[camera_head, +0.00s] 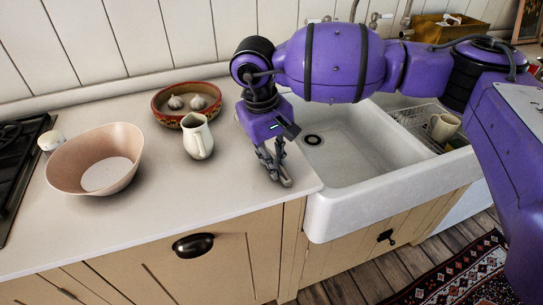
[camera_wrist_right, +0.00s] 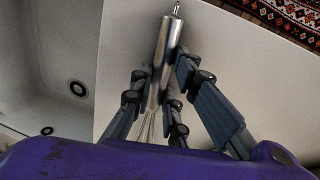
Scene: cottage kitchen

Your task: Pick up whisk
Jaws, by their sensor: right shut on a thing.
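The whisk (camera_wrist_right: 166,55) shows in the right wrist view, with a shiny metal handle and thin wires running back between my fingers. My right gripper (camera_wrist_right: 161,92) is shut on the whisk around the lower handle. In the head view my right gripper (camera_head: 274,172) points down at the counter's right end, beside the sink. Only a small part of the whisk (camera_head: 286,181) shows there, at the fingertips. I cannot tell whether it touches the counter. My left gripper is not in view.
A cream jug (camera_head: 197,137), a red patterned bowl (camera_head: 172,117) with garlic and a pink bowl (camera_head: 75,165) stand left on the counter (camera_head: 190,205). The white sink (camera_head: 345,175) is right of the gripper. A dish rack with a mug (camera_head: 444,127) stands farther right.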

